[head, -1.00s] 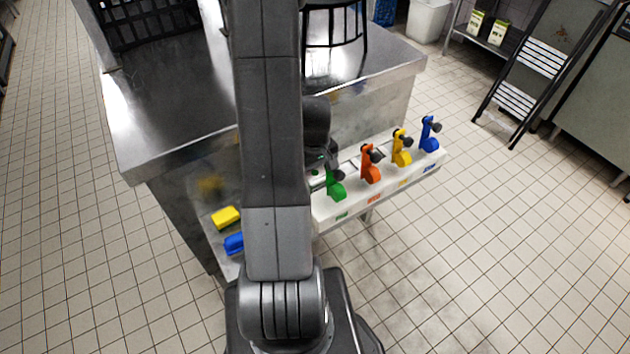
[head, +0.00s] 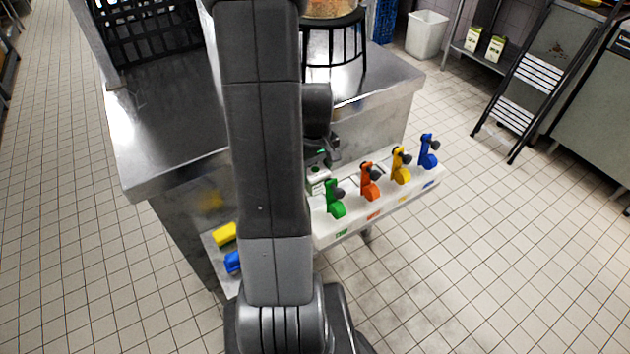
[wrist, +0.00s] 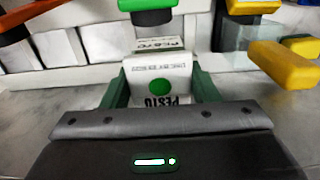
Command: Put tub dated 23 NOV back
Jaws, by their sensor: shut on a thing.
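My gripper (wrist: 160,88) has its green fingers on both sides of a white tub (wrist: 158,70) marked PESTO with a green dot. Its small date line is hard to read surely. Another white PESTO tub (wrist: 165,44) stands just behind it in the wrist view. In the head view my gripper (head: 320,155) is partly hidden by my arm, with a white tub (head: 317,183) just below it at the white rail's left end. I cannot tell whether the held tub touches the surface below.
The white rail (head: 385,208) carries green (head: 335,203), orange (head: 370,184), yellow (head: 401,168) and blue (head: 428,155) levers close by. A steel counter (head: 165,135) holds a black crate (head: 150,35) and a black wire stand (head: 335,45). Yellow and blue blocks lie low at left.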

